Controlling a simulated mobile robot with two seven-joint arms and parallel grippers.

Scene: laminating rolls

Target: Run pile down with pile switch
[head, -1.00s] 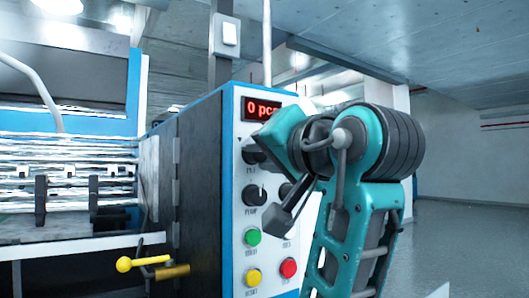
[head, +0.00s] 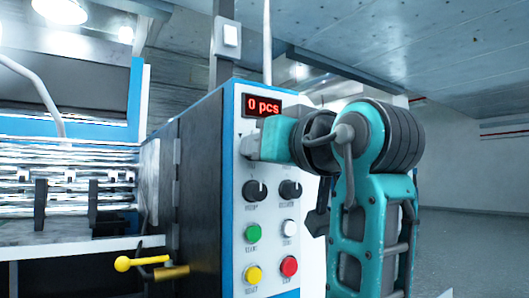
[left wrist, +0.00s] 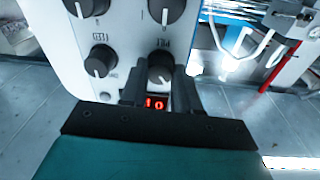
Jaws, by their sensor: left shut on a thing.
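The pile switch is a black rotary knob (left wrist: 160,66) on the white control panel (head: 236,225), with a label that seems to read PILE. In the left wrist view it sits between the two dark fingers of my left gripper (left wrist: 160,82), which is shut on it. In the head view my left gripper (head: 250,147) is at the panel just below the red display (head: 263,106), which reads 0 pcs, and hides the pile switch. The display also shows partly between the fingers in the left wrist view (left wrist: 155,103). My right gripper is not in view.
Below my gripper are two more black knobs (head: 255,191) (head: 290,191), then green (head: 253,233), white (head: 289,229), yellow (head: 253,275) and red (head: 289,267) buttons. Open floor lies at right.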

